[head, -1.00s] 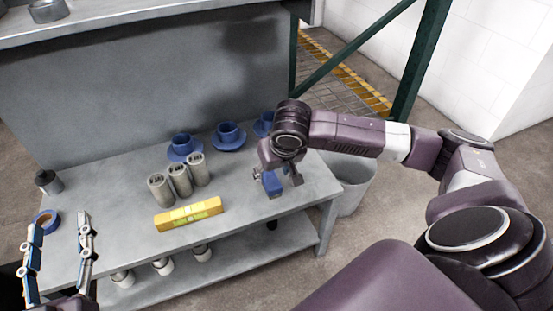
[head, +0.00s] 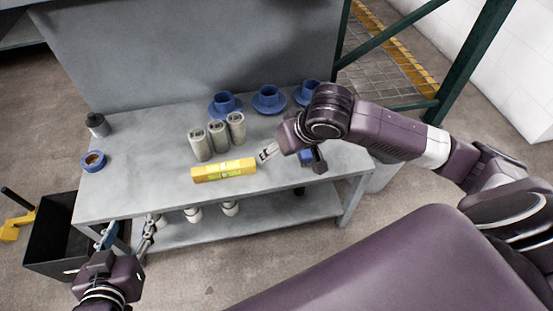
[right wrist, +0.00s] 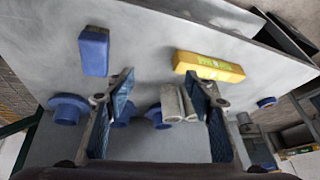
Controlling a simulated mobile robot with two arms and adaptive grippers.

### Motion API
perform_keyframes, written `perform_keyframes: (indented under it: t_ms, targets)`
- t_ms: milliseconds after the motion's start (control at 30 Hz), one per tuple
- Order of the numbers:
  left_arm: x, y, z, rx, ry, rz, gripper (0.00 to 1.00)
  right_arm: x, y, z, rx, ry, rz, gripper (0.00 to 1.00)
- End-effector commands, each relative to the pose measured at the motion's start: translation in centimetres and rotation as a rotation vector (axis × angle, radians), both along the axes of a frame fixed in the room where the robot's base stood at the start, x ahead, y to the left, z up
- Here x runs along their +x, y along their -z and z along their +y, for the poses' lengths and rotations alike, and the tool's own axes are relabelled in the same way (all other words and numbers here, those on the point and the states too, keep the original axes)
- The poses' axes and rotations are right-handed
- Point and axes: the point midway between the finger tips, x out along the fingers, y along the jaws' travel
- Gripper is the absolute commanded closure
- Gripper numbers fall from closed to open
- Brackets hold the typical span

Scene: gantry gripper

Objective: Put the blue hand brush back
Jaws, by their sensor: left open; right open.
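A blue block-like thing, apparently the hand brush (head: 305,157), lies near the right end of the grey bench (head: 130,178). My right gripper partly hides it in the head view. In the right wrist view the brush (right wrist: 93,52) is fully visible, beyond and left of the fingers. My right gripper (head: 292,160) is open over the bench between the yellow level and the brush. Nothing is between its fingers (right wrist: 160,85). My left gripper (head: 130,232) is open and empty at the bench's front left corner.
The yellow level (head: 223,170) lies left of the right gripper. Several grey cylinders (head: 218,137) and blue cups on saucers (head: 268,98) stand behind. A blue tape roll (head: 93,161) and a dark bottle (head: 97,124) are at the left. A black bin (head: 55,235) stands beside the bench.

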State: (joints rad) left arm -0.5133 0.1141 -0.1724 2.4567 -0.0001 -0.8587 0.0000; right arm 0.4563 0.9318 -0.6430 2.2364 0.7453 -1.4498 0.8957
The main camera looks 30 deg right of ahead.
Motion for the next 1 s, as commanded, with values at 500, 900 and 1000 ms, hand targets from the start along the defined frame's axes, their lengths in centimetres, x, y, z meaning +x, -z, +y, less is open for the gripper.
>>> perform_keyframes:
  t_ms: [500, 900, 1000]
  targets:
    - [0.0, 0.0, 0.0, -0.001, 0.001, -0.001, 0.51, -3.5, -0.7, 10.4, 0.1, -0.178, -0.545, 0.51]
    - [0.0, 0.0, -0.1, -0.002, 0.0, -0.001, 0.51, -4.9, -0.3, 6.7, -0.048, -0.127, -0.597, 0.51]
    - [0.0, 0.0, -0.1, -0.002, 0.0, -0.001, 0.51, -4.9, -0.3, 6.7, -0.047, -0.128, -0.596, 0.51]
